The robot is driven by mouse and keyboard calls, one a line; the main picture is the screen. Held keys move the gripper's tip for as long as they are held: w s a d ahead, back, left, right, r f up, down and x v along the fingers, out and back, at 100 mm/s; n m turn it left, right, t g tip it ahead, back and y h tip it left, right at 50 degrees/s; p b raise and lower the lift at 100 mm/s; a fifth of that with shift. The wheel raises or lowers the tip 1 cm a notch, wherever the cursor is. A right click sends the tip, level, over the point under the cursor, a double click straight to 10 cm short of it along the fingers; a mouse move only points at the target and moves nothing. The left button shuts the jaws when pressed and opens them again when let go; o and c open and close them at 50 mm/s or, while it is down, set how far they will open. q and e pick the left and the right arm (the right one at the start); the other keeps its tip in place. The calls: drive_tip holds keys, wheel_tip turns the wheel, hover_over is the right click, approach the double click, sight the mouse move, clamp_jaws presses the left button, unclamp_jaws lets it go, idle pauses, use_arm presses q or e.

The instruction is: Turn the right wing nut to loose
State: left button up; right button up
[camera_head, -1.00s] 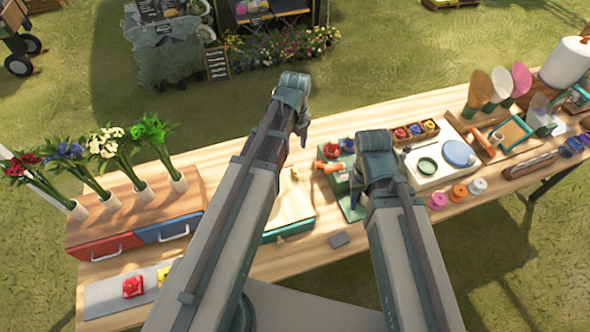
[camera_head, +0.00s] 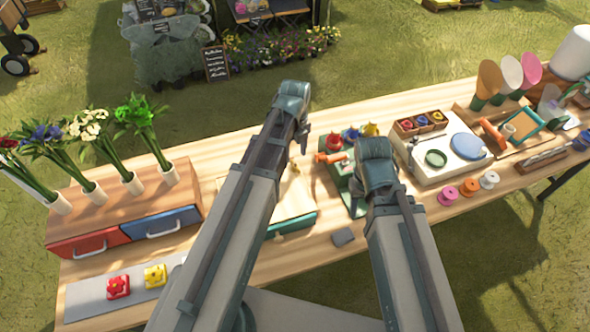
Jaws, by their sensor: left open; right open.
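A pale wooden board in a teal frame (camera_head: 294,219) lies on the table between my two arms, partly hidden by my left arm. A small brass piece (camera_head: 294,166) shows at its far edge; it may be a wing nut, but it is too small to be sure. I cannot make out a right wing nut clearly. My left gripper (camera_head: 303,140) is open and empty, above the table beyond the board. My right gripper (camera_head: 377,160) is to the right, over the green stand; its fingers are hidden behind its wrist.
A green stand with an orange handle (camera_head: 329,157) is close to my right gripper. Flower vases stand on a drawer box (camera_head: 140,226) at left. A white board (camera_head: 444,174), spools and cones stand at right.

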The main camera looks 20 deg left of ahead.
sight(295, 164)
use_arm(q)
wheel_tip(295, 164, down, 5)
drive_tip(key=b, duration=0.4)
drive_tip(key=shift+f, duration=0.15)
clamp_jaws()
